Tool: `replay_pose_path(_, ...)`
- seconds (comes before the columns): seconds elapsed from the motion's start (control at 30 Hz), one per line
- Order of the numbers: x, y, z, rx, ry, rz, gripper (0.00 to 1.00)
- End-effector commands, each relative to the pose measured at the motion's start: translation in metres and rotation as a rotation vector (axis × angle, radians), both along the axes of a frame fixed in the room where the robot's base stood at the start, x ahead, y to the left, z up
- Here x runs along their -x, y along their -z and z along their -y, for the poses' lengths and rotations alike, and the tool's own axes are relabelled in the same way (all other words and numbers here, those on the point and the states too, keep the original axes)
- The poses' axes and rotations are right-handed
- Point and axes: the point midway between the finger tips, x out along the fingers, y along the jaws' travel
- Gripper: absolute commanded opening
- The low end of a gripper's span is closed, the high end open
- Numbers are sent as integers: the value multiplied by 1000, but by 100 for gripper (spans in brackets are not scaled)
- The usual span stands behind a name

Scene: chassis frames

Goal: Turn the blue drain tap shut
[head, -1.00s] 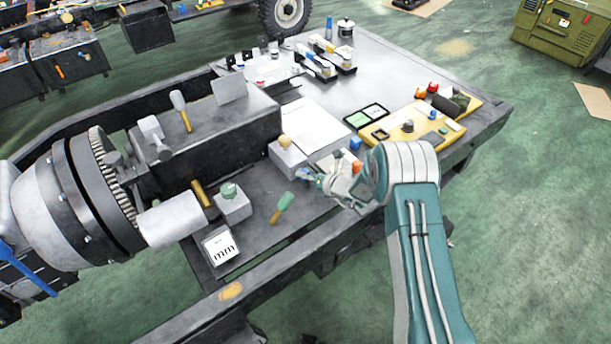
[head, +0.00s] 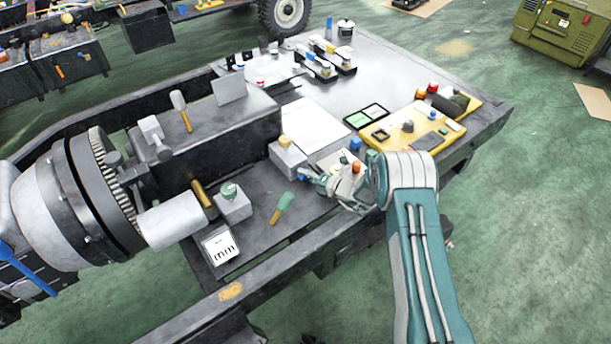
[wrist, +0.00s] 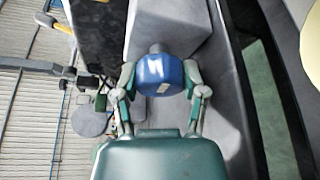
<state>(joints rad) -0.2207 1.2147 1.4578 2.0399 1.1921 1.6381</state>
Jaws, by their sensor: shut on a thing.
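The blue drain tap (wrist: 157,78) is a rounded blue knob with a small pale mark. It shows in the wrist view, mounted on a grey block (wrist: 172,30). My gripper (wrist: 160,72) has one finger against each side of the knob and is shut on it. In the head view my gripper (head: 306,175) is low at the front of the bench, beside a grey block with a yellow knob (head: 285,143). There the tap is mostly hidden by my fingers, so its turn angle is hard to tell.
An orange knob (head: 356,167) and a blue knob (head: 355,144) are close to my wrist. A yellow board (head: 395,143) lies behind it.

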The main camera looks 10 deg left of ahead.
Motion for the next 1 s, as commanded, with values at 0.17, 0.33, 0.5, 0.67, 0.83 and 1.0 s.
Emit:
replay_pose_path(0.17,-3,2,4,4,14,-3,8)
replay_pose_path(0.33,-3,2,4,4,14,-3,86)
replay_pose_path(0.5,-2,2,3,5,10,-4,89)
replay_pose_path(0.67,0,3,4,6,7,-5,89)
replay_pose_path(0.83,5,1,17,5,8,-6,89)
replay_pose_path(1.0,13,-3,43,4,11,-5,89)
